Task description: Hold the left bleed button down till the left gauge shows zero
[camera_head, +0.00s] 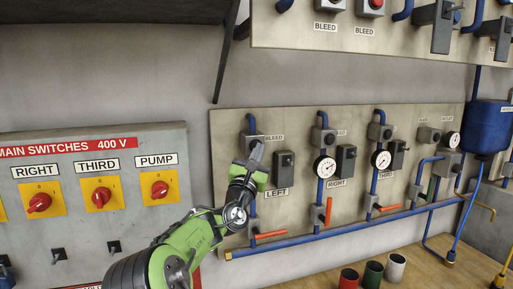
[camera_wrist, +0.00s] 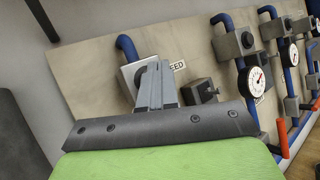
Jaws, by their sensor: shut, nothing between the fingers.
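My gripper (camera_head: 257,151) is shut and empty, its fingertips at the top of the left column on the lower board. In the wrist view the shut fingers (camera_wrist: 157,70) lie in front of the left bleed block (camera_wrist: 129,78), a grey box under a blue pipe. The block also shows in the head view (camera_head: 247,142), beside a BLEED label (camera_head: 274,138). The left bleed button itself is hidden behind the fingers, so I cannot tell whether they touch or press it. The left gauge is hidden behind my gripper and arm; its reading does not show. The LEFT label (camera_head: 277,191) is visible.
A dark switch box (camera_head: 284,164) stands just right of my gripper. The right gauge (camera_head: 325,167) and third gauge (camera_head: 381,159) follow, with red-orange levers (camera_head: 328,210) below. The main switch panel (camera_head: 100,215) is left. Cups (camera_head: 372,274) stand on the bench below.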

